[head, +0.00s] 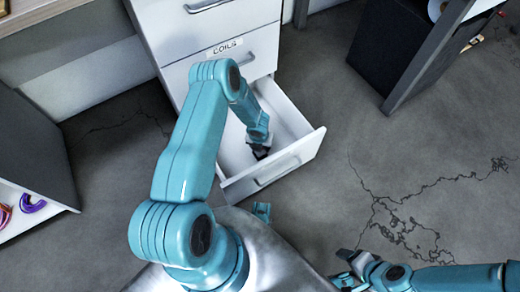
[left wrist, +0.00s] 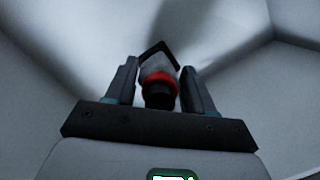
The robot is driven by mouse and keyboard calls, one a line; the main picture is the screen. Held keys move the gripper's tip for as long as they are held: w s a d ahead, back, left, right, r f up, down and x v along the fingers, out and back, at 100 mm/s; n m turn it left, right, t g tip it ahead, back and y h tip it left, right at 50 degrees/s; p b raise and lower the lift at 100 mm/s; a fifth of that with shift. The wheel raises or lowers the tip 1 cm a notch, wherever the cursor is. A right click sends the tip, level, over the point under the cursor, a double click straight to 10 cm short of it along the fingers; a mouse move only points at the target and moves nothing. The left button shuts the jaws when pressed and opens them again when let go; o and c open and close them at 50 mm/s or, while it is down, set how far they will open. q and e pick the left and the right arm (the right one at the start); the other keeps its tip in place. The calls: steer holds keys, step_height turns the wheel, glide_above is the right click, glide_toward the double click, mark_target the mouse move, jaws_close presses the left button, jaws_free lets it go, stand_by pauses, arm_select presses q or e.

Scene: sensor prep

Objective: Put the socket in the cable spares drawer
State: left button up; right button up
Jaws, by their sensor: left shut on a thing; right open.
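The bottom drawer (head: 303,153) of the white cabinet is pulled out, and its pale inside shows. Its own label cannot be read from here. My left arm reaches over it, and my left gripper (head: 261,152) is down inside the drawer, between its walls. In the left wrist view my left gripper (left wrist: 160,88) is shut on the socket (left wrist: 158,75), a grey piece with a red ring and a dark end. Pale drawer surfaces surround it. Whether the socket touches the drawer floor cannot be told. My right gripper (head: 346,268) is open and empty, low over the floor.
Above the open drawer is a shut drawer labelled COILS (head: 227,47). A dark-sided unit (head: 405,50) stands at the upper right. A white shelf (head: 22,207) with coloured rings (head: 32,204) is at the left edge. The cracked grey floor right of the drawer is clear.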

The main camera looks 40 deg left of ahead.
arm_select(q)
step_height(320, 180, down, 3)
steer(key=shift+r+b, duration=0.1)
steer(key=shift+b, duration=0.2)
steer(key=shift+r, duration=0.1)
steer(key=shift+f, duration=0.25)
steer(key=o, duration=1.2)
steer(key=shift+r, duration=0.1)
steer(key=shift+r, duration=0.15)
steer(key=r+p, duration=0.1)
steer(key=r, duration=0.2)
steer(key=s+r+p, duration=0.1)
steer(key=r, duration=0.3)
steer(key=r+p, duration=0.2)
steer(key=r, duration=0.2)
steer(key=shift+s+d, duration=0.15)
steer(key=shift+d, duration=0.25)
steer(key=shift+s+r, duration=0.1)
steer(key=shift+r, duration=0.35)
